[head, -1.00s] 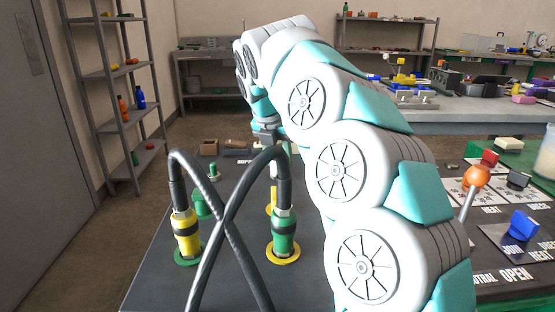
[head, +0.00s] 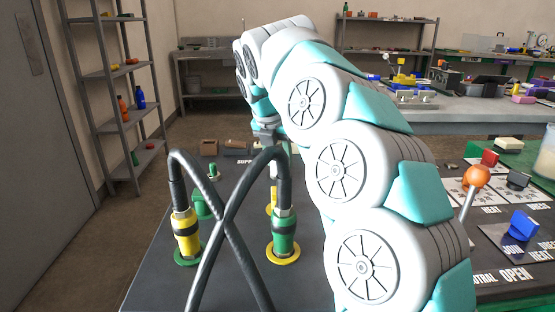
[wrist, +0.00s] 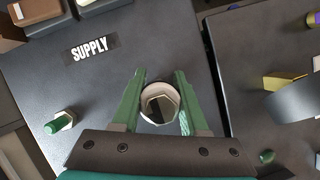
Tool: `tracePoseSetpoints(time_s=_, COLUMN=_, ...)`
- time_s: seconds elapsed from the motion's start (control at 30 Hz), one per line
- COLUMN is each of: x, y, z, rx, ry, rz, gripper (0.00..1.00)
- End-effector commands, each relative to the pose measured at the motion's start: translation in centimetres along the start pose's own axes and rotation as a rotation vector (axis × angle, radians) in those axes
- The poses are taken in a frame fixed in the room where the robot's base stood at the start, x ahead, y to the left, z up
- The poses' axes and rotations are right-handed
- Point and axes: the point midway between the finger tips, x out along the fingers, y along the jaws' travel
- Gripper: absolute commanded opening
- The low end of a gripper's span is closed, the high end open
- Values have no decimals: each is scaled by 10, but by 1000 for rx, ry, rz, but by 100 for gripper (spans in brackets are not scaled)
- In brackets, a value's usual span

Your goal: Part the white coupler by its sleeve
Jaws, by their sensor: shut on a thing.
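My gripper (wrist: 161,78) has its two green fingers on either side of a pale round coupler with a dark six-sided opening in its top (wrist: 158,104); it is closed on this white coupler, seen from above in the wrist view. Its sleeve and lower end are hidden from above. In the head view my gripper is mostly hidden behind a black hose and my arm. A narrow pale part shows there behind the hose, above a yellow piece, too covered to make out.
A yellow connector (head: 186,234) and a green connector (head: 284,240) stand in front with crossing black hoses. A short green fitting (wrist: 60,124) stands left of my gripper, and the SUPPLY label (wrist: 90,49) lies beyond. An orange-knobbed lever (head: 475,179) rises at the right.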

Motion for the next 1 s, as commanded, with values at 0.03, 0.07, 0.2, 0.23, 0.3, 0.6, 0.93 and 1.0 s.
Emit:
tracePoseSetpoints(time_s=0.03, x=0, y=0, z=0, rx=0, ry=0, rz=0, gripper=0)
tracePoseSetpoints(time_s=0.07, x=-1, y=0, z=0, rx=0, ry=-1, rz=0, gripper=0)
tracePoseSetpoints(time_s=0.2, x=-4, y=0, z=3, rx=1, ry=-2, rz=0, gripper=0)
tracePoseSetpoints(time_s=0.23, x=-6, y=0, z=3, rx=1, ry=-3, rz=0, gripper=0)
tracePoseSetpoints(time_s=0.3, x=-8, y=0, z=4, rx=1, ry=-3, rz=-1, gripper=0)
tracePoseSetpoints(time_s=0.6, x=-18, y=0, z=7, rx=0, ry=0, rz=-1, gripper=0)
tracePoseSetpoints(time_s=0.93, x=-29, y=0, z=13, rx=2, ry=-2, rz=1, gripper=0)
tracePoseSetpoints(time_s=1.0, x=-31, y=0, z=14, rx=1, ry=-2, rz=0, gripper=0)
